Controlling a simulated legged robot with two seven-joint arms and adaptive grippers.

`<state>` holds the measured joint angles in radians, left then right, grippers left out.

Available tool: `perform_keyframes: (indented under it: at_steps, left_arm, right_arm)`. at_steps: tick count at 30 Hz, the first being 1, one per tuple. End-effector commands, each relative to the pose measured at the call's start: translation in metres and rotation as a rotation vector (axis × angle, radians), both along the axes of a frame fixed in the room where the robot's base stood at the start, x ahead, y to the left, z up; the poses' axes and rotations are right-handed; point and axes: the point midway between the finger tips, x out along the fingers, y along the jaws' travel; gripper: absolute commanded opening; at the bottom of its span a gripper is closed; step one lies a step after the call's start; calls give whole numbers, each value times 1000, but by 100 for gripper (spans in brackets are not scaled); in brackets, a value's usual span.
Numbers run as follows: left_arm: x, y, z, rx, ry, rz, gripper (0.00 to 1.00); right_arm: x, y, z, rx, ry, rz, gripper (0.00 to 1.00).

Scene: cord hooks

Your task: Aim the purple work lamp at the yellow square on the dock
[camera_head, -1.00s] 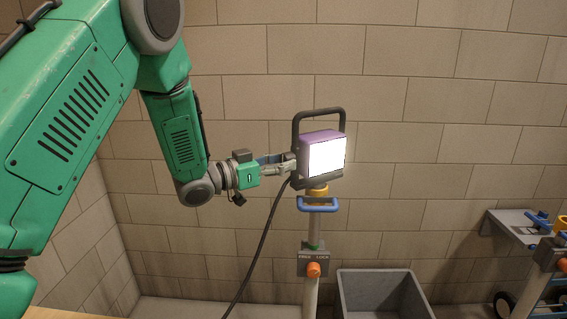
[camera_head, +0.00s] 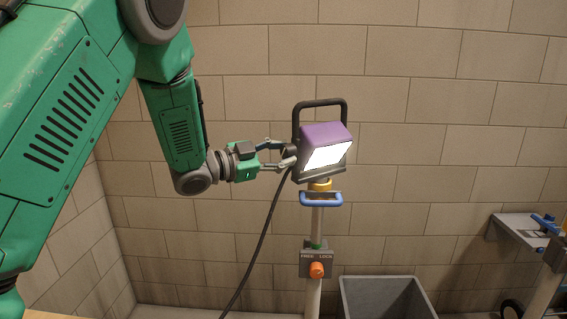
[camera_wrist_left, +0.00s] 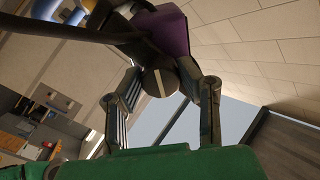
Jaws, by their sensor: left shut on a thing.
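The purple work lamp (camera_head: 325,136) sits on a stand in the head view, its lit white face (camera_head: 328,155) tilted downward and to the right. A black frame handle (camera_head: 320,102) rises around it. My left gripper (camera_head: 289,155) is shut on the dark round knob at the lamp's left side. In the left wrist view, the fingers (camera_wrist_left: 160,84) close around this knob (camera_wrist_left: 159,81), which has a pale stripe, with the purple housing (camera_wrist_left: 166,30) behind it. The yellow square is not visible, and I cannot identify the dock. My right gripper is not in view.
The stand's post carries a blue handle (camera_head: 321,199) and a FREE/LOCK box with an orange knob (camera_head: 317,269). A black cable (camera_head: 260,243) hangs left of it. A grey bin (camera_head: 385,299) is at the lower right, and a grey shelf (camera_head: 516,227) is farther right.

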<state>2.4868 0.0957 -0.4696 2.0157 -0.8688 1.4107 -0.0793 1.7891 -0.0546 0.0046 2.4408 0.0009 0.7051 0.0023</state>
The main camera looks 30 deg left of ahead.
Motion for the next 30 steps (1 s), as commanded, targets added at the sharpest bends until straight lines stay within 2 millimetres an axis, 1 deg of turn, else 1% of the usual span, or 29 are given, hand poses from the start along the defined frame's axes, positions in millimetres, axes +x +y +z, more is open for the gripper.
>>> perform_keyframes:
  at_steps: [1,7,23,24,25,30]
  left_arm:
    - [0,0,-2,22,-10,0,3]
    - [0,0,-1,80,-37,0,3]
    - [0,0,0,99,-46,0,3]
    - [0,0,0,98,-47,0,46]
    - [0,0,0,98,-47,0,52]
    - [0,0,0,98,-47,0,52]
  right_arm:
    - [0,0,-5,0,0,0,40]
    - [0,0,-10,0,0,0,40]
    - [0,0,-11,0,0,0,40]
    - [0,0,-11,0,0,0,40]
    - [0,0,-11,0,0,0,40]
    - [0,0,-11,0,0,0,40]
